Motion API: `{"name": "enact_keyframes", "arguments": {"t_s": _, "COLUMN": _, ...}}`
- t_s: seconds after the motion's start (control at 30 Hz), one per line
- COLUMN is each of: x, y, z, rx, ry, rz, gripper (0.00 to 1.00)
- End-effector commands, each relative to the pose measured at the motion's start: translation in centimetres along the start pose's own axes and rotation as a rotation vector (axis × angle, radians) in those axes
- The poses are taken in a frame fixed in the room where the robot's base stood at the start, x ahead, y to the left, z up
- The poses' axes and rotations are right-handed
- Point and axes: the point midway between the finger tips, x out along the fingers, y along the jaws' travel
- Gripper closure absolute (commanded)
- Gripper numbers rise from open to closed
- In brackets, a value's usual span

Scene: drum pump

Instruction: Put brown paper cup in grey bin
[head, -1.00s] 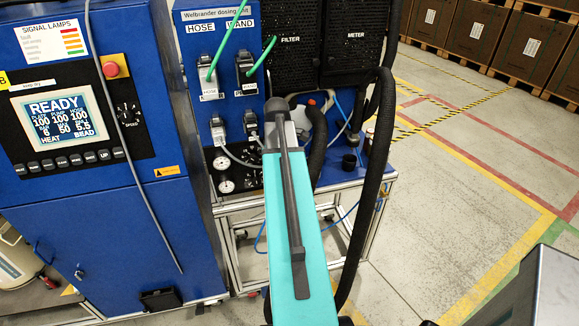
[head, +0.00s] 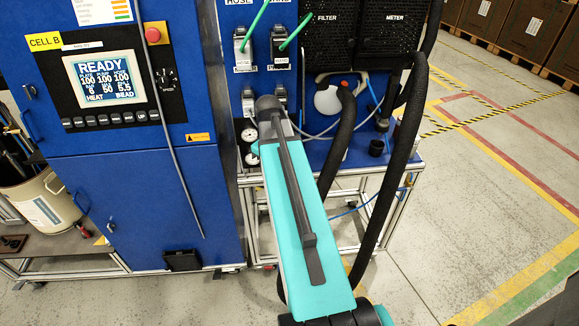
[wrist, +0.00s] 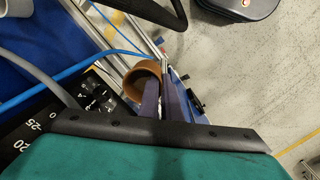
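The brown paper cup (wrist: 143,75) shows in the wrist view with its round mouth toward the camera. My gripper (wrist: 161,88) is right at it. The two dark fingers are close together at the cup's right side, one overlapping its mouth and the other just outside its wall. Whether they clamp the wall or stand slightly apart is not clear, nor whether the cup rests on something. In the head view my teal arm reaches toward the blue machine, and the cup and fingers are hidden behind it. I cannot make out a grey bin for sure.
The blue machine with a READY screen (head: 104,78) stands at left. Black hoses (head: 400,160) hang right of my arm. A black cup (head: 376,147) stands on the blue table. A cream drum (head: 40,205) is at far left. Open floor (head: 480,200) lies at right.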

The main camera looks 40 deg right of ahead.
Motion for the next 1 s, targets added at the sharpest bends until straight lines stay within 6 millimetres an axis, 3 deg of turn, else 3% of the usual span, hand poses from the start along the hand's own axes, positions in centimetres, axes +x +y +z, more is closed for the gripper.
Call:
{"name": "enact_keyframes", "arguments": {"t_s": 0.2, "x": 1.0, "y": -5.4, "z": -3.6, "rx": 0.018, "ry": -0.002, "rz": -0.001, "gripper": 1.0}}
{"name": "enact_keyframes", "arguments": {"t_s": 0.5, "x": 2.1, "y": -12.9, "z": -7.3, "rx": 0.056, "ry": -0.003, "rz": -0.001, "gripper": 1.0}}
{"name": "enact_keyframes", "arguments": {"t_s": 1.0, "x": 3.9, "y": -26.0, "z": -10.9, "rx": 0.117, "ry": -0.005, "rz": 0.002, "gripper": 1.0}}
